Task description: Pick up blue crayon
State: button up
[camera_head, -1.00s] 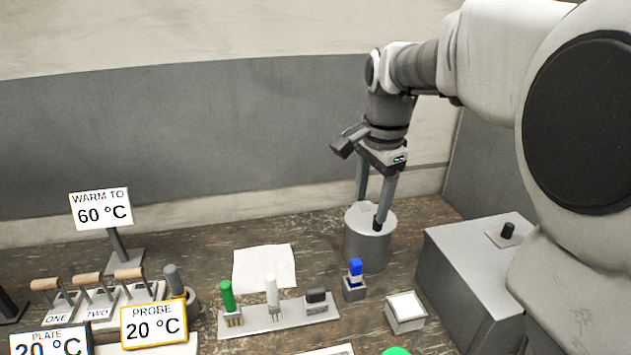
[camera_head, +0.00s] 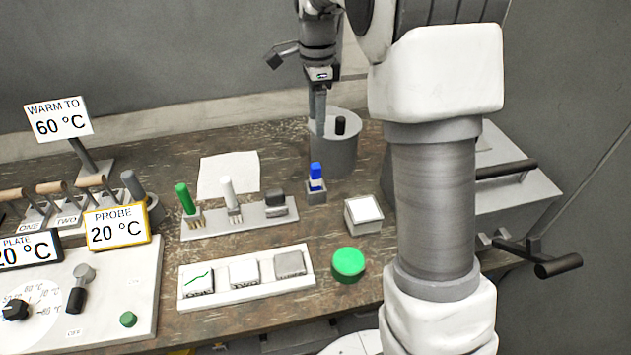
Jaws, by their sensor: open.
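The blue crayon (camera_head: 316,171) stands upright in a small grey holder (camera_head: 316,194) near the middle of the bench. My gripper (camera_head: 319,126) points down behind the crayon, beside the black knob of a grey canister (camera_head: 334,152). Its fingers are seen nearly edge-on, overlapping the left part of the canister lid. The gripper is open and holds nothing visible. It is apart from the crayon. I cannot tell whether the fingertips touch the canister.
A paper sheet (camera_head: 226,174) lies behind the rack. My arm covers the right side.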

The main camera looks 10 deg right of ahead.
aim_at(315, 165)
notch_tip(315, 165, down, 9)
jog(key=shift+r, duration=0.1)
jog(key=shift+s+a+f, duration=0.1)
jog(key=shift+s+f, duration=0.1)
jog(key=shift+f, duration=1.15)
jog(key=shift+s+a+f, duration=0.1)
jog(key=shift+s+f, duration=0.1)
jog(key=shift+f, duration=1.1)
grip_shut()
